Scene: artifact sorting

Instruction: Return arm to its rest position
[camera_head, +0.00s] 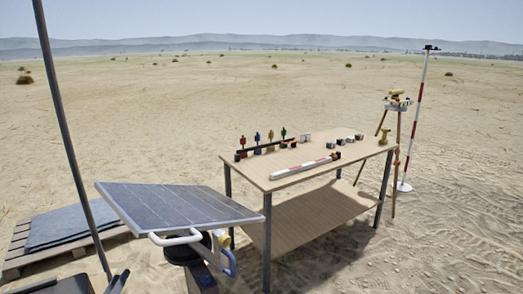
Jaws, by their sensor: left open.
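My left gripper (101,280) shows only in part, as dark finger shapes at the bottom left edge. It is open, with nothing visible between its fingers. It is low and well to the left of the wooden table (318,158), apart from it. The rest of my left arm is cut off by the frame. My right gripper is not in view.
A solar panel (175,206) stands between gripper and table. A thin pole (70,130) rises at left, near a pallet (18,258).

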